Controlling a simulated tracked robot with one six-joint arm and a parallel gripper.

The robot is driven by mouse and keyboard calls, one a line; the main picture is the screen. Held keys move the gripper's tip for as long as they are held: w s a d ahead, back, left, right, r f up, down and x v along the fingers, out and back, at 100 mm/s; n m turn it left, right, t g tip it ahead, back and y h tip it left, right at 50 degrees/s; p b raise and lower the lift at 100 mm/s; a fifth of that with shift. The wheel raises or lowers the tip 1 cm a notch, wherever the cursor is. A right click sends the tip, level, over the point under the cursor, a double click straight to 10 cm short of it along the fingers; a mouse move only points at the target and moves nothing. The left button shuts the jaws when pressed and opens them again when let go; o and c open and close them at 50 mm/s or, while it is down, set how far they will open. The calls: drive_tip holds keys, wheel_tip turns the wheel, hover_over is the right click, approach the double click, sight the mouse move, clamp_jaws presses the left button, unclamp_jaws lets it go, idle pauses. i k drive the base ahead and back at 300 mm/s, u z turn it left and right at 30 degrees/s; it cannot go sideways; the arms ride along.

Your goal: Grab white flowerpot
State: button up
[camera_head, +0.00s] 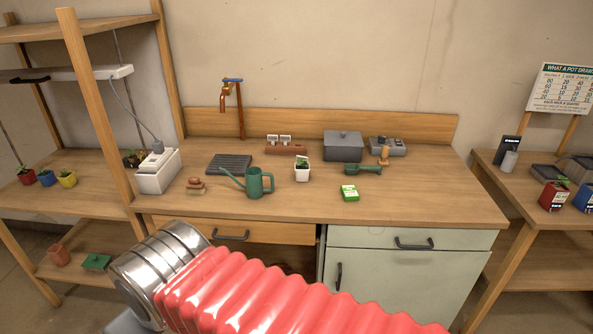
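A small white flowerpot (302,175) with a green plant in it stands upright on the wooden worktop (420,200), near its middle. It is in full view with nothing in front of it. A green watering can (256,183) stands close to its left. My gripper does not show in this view. A red ribbed sleeve with a shiny metal end fills the lower foreground and hides part of the cabinet front.
A white box (157,171) stands at left. The worktop's right side is clear.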

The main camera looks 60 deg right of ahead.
sight(302, 172)
drive_tip(key=z, duration=0.2)
drive_tip(key=i, duration=0.75)
drive_tip(key=z, duration=0.8)
drive_tip(key=i, duration=0.8)
drive_tip(key=z, duration=0.5)
